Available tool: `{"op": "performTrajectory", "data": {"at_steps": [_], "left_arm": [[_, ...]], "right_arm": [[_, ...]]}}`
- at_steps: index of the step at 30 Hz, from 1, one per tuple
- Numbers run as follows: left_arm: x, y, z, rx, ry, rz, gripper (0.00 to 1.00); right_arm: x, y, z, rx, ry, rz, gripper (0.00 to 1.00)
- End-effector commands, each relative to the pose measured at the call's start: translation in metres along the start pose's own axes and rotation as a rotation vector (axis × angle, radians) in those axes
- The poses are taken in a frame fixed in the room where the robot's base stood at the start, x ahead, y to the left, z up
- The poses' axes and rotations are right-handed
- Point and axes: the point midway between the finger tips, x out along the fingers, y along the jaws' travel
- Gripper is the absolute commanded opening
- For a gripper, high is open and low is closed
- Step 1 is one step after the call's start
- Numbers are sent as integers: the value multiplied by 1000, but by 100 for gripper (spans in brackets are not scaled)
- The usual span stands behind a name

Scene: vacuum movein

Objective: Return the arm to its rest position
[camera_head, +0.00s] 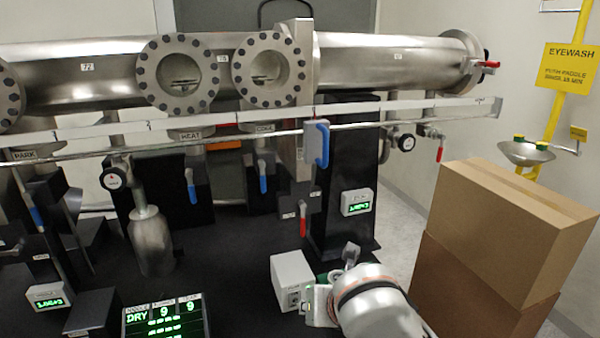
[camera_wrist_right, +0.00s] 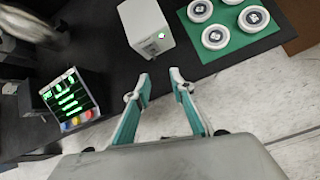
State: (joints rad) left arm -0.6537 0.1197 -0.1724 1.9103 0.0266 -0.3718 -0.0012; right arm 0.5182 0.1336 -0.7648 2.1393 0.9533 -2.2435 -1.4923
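My right arm (camera_head: 372,305) comes in from the bottom of the head view, its rounded light-grey wrist in front of the black bench. In the right wrist view my right gripper (camera_wrist_right: 160,82) has its two teal-sided fingers apart, with nothing between them. The fingertips point toward the bench's front edge, just short of a small white box (camera_wrist_right: 147,28). That box also shows in the head view (camera_head: 292,278), just left of my right wrist. In the head view the fingers are mostly hidden by my wrist. My left arm and gripper are in neither view.
A steel vacuum pipe (camera_head: 380,62) with flanged windows and valves spans the back. Stacked cardboard boxes (camera_head: 505,225) stand at right, near my arm. A green display (camera_wrist_right: 70,97) sits on the bench. A green mat (camera_wrist_right: 236,42) holds white discs. Pale floor lies below the bench edge.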

Motion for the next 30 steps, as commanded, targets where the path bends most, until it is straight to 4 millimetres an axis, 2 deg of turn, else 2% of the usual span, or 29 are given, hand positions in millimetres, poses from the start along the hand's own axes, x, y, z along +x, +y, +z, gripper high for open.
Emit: {"op": "performTrajectory", "data": {"at_steps": [1,5,10,14,18,24,30], "left_arm": [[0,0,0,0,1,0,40],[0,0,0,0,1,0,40],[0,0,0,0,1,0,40],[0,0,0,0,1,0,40],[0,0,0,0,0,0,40],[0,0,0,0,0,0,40],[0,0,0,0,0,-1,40]], "right_arm": [[5,-10,-14,134,9,3,23],[14,-43,-39,542,-4,-10,23],[18,-101,-76,1057,-60,-65,23],[14,-153,-110,1420,-143,-125,23],[0,-212,-148,1758,-279,-193,23],[-30,-277,-192,2068,-486,-252,23],[-66,-327,-225,2259,-690,-275,23]]}}
